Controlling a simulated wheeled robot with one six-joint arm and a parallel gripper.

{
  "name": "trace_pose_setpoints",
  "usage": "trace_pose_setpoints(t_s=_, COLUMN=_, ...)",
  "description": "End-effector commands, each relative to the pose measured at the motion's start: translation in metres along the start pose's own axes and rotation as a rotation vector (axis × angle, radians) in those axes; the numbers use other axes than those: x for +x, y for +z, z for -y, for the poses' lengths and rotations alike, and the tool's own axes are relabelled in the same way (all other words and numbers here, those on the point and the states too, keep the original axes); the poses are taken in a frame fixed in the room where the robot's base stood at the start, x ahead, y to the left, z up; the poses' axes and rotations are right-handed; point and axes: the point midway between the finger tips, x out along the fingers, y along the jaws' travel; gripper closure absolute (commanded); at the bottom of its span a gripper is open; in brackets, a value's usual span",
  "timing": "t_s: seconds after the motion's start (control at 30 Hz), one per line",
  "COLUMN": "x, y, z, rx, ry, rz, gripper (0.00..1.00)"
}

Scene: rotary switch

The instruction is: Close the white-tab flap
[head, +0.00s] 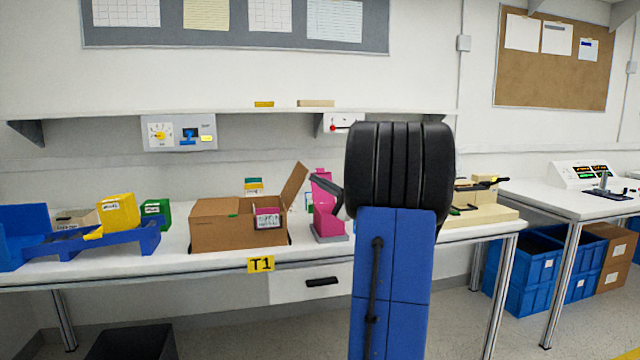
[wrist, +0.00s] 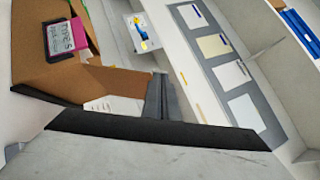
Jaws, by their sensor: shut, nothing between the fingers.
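A brown cardboard box (head: 225,233) stands on the white bench, left of my arm in the head view. One flap (head: 294,186) stands up and tilts outward at its right side. I cannot make out a white tab. In the wrist view the box (wrist: 35,45) is at upper left, with a brown flap (wrist: 115,82) reaching toward my gripper (wrist: 160,95). My gripper is shut and empty, close to the flap; I cannot tell whether they touch. In the head view my arm hides most of it.
A pink-framed label (head: 267,219) is on the box front. A pink device (head: 326,215) stands right of the box. A blue rack (head: 100,242) with yellow and green bins is at left. A switch panel (head: 180,133) hangs on the wall behind.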

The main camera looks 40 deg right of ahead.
Motion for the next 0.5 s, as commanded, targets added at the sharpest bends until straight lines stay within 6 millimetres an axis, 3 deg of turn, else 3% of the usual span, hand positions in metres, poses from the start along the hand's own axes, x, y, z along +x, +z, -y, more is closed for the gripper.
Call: trace_pose_setpoints(t_s=0.5, x=0.038, y=0.040, z=0.006, rx=-0.264, ry=0.258, rz=0.002, gripper=1.00)
